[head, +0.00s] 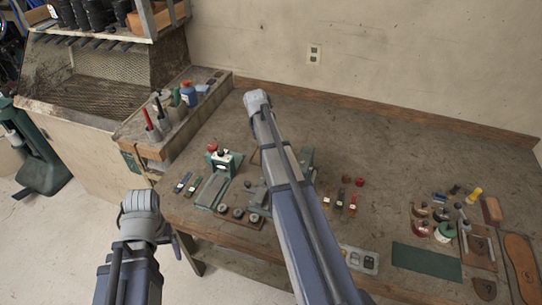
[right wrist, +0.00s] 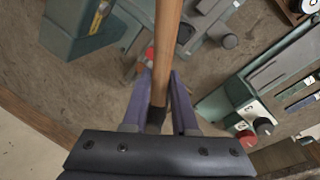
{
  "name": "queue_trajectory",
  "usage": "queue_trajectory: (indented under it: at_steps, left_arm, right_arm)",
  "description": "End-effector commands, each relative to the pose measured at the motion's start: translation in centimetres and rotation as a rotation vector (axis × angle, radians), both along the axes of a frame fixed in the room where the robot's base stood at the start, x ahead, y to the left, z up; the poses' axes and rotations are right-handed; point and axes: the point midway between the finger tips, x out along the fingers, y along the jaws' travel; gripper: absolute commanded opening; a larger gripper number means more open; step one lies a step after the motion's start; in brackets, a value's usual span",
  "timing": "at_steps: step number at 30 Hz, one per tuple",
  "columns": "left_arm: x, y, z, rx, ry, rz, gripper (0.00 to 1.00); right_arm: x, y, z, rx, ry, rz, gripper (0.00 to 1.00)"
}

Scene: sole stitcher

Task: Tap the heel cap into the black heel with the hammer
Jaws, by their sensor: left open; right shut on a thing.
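My right gripper (right wrist: 160,85) is shut on a wooden handle, which I take to be the hammer (right wrist: 168,40). The handle runs up out of the top of the right wrist view, so its head is not seen. In the head view my right arm hides its own gripper and part of the bench behind it. My left gripper (head: 176,246) is open and empty in front of the bench's near left edge, with only a purple finger showing past the wrist. I cannot make out the black heel or the heel cap for certain.
The workbench (head: 350,130) carries a green fixture (head: 208,190) with red and black knobs at left. A dark strip with round parts (head: 238,216) lies near the front edge. The back middle is clear.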

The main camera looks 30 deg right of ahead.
Motion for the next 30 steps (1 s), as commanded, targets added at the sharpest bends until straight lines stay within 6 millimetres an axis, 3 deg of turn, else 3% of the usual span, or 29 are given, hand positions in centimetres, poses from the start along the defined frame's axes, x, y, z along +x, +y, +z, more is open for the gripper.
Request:
queue_trajectory:
  at_steps: [1, 3, 9, 20, 30]
  left_arm:
    - [0.0, 0.0, 1.3, 0.0, 0.0, 0.0, 0.85]
    - [0.0, 0.0, 1.9, 0.0, 0.0, 0.001, 0.85]
    - [0.0, 0.0, 2.7, 0.0, 0.0, 0.001, 0.85]
    - [0.0, 0.0, 2.0, 0.0, 0.0, 0.001, 0.85]
    - [0.0, 0.0, -1.0, 0.0, 0.0, -0.002, 0.85]
  right_arm:
    - [-2.5, 1.1, 1.3, 0.0, 0.0, -0.01, 0.0]
    - [-4.3, 2.0, 1.9, -0.001, 0.0, -0.024, 0.0]
    - [-6.9, 3.4, 2.7, -0.001, -0.001, -0.049, 0.0]
    - [-7.0, 3.5, 2.0, -0.001, -0.001, -0.052, 0.0]
    - [-7.0, 3.5, -1.0, -0.001, -0.001, -0.052, 0.0]
